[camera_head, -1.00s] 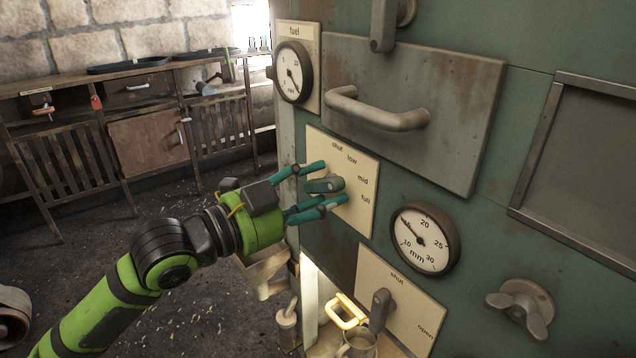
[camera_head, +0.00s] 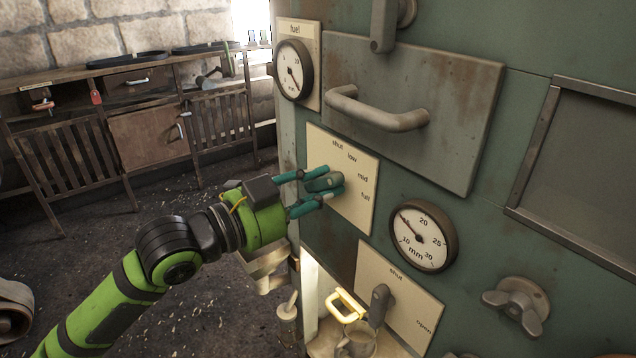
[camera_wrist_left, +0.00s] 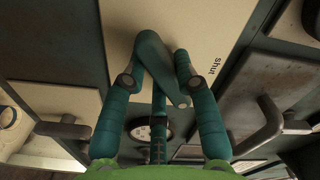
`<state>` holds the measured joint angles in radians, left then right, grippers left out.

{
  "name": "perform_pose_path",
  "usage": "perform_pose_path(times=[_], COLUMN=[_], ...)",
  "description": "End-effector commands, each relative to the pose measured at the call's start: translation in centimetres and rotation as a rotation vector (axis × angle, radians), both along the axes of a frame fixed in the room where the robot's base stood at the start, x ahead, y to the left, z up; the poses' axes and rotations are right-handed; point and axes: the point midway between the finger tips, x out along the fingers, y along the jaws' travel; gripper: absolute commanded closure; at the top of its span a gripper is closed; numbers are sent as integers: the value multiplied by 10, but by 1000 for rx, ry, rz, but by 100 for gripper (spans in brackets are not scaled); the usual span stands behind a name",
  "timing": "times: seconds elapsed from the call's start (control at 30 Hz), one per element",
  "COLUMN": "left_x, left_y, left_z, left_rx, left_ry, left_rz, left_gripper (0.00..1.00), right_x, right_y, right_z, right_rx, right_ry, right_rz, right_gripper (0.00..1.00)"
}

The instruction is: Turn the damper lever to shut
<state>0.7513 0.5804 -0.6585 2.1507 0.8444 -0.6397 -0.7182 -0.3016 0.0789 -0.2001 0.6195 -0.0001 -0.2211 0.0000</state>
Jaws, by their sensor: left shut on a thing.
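A teal-grey lever (camera_head: 325,182) sits on the cream plate (camera_head: 357,212) marked shut, low, mid and full, on the front of the green machine. No damper name is readable on it. My left gripper (camera_head: 312,190) is shut on this lever, its teal fingers on both sides of it. In the left wrist view the lever (camera_wrist_left: 164,70) lies between the fingers, with the word shut to its right. The fingers partly cover the lever, so I cannot tell exactly which mark it points at. My right gripper is not in view.
A lower plate (camera_head: 410,310) marked shut and open carries another lever (camera_head: 380,305). A round mm gauge (camera_head: 424,237) and a drawer handle (camera_head: 378,110) are close by. A yellow-handled thing (camera_head: 346,306) stands below. A wooden workbench (camera_head: 150,140) is at the back left.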

Motion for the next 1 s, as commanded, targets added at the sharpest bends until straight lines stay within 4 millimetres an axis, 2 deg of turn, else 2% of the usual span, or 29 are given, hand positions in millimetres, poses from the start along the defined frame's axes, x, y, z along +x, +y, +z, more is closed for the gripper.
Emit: perform_pose_path(times=[0.6, 1.0], left_x=[-3, -4], left_y=[-3, -3], left_z=[5, 5], left_rx=[-324, -497], left_ry=[447, 683], left_rz=[-1, -1], left_gripper=[100, 100], right_x=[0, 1], right_y=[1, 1], right_z=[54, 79], right_rx=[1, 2], right_ry=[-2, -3], right_rz=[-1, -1], right_gripper=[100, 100])
